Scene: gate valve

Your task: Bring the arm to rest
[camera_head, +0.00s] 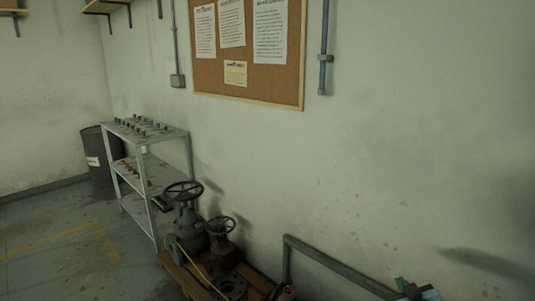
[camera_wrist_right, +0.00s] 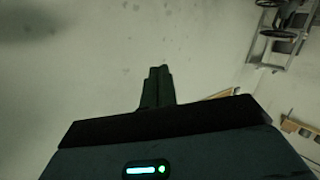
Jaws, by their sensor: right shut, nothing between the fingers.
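My right gripper (camera_wrist_right: 157,72) shows in the right wrist view, its dark fingers together and nothing held between them. It points at the pale wall, with no object at its tips. In the head view I cannot make out the right gripper clearly. My left gripper is in neither view. A large gate valve (camera_head: 184,214) with a dark handwheel stands on a wooden pallet (camera_head: 176,267) at the bottom of the head view. A smaller, rusty valve (camera_head: 221,237) stands beside it.
A grey metal shelf rack (camera_head: 146,158) with small parts stands by the wall, with a dark bin (camera_head: 98,157) behind it. A grey pipe frame (camera_head: 332,264) is at the bottom. A cork board (camera_head: 250,78) hangs above. Floor at left is clear.

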